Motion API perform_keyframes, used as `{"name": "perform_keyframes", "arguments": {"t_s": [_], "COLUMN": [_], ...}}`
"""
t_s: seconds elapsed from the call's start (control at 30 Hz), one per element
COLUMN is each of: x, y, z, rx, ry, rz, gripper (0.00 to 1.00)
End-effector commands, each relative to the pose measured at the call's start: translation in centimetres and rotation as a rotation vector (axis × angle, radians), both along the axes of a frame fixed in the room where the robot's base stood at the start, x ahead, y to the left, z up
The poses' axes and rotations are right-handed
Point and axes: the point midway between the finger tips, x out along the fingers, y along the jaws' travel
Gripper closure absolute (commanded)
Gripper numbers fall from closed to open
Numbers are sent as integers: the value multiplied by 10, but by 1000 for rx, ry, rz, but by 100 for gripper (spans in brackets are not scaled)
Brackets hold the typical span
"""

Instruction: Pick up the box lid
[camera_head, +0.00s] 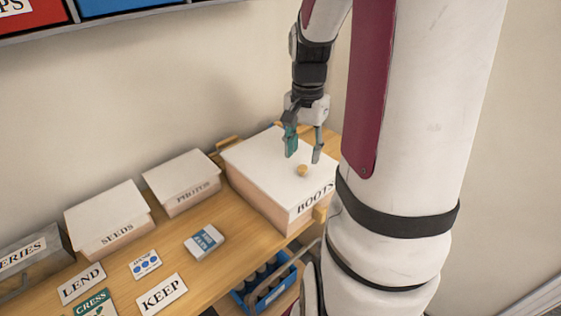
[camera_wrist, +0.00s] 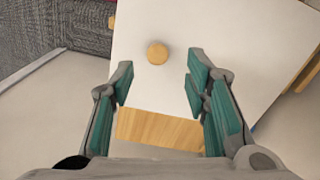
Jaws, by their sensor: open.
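The box lid (camera_head: 266,160) is white and flat, with a small round wooden knob (camera_head: 302,170) on top. It sits on the box marked BOOTS (camera_head: 305,207) at the right end of the wooden shelf top. My gripper (camera_head: 304,157) points down above the lid, open and empty. In the wrist view the lid (camera_wrist: 215,45) fills the upper middle, and the knob (camera_wrist: 157,53) lies just beyond the gap between my fingertips (camera_wrist: 157,85). The fingers do not touch the knob in that view.
Boxes marked SEEDS (camera_head: 107,215) and PHOTOS (camera_head: 182,180) stand to the left. Cards marked LEND (camera_head: 81,284) and KEEP (camera_head: 161,295) and a small blue-white pack (camera_head: 204,242) lie in front. A blue crate with bottles (camera_head: 264,284) is below. A wall rises behind.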

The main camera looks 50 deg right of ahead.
Motion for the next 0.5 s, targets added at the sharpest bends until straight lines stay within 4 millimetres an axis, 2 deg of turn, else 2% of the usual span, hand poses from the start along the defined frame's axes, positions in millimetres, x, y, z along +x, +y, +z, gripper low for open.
{"name": "perform_keyframes", "arguments": {"t_s": [0.3, 0.5], "x": [-3, -3], "y": [1, 1], "z": [-42, -50], "rx": [2, 1], "ry": [4, 1], "rz": [1, 2], "gripper": [57, 57]}}
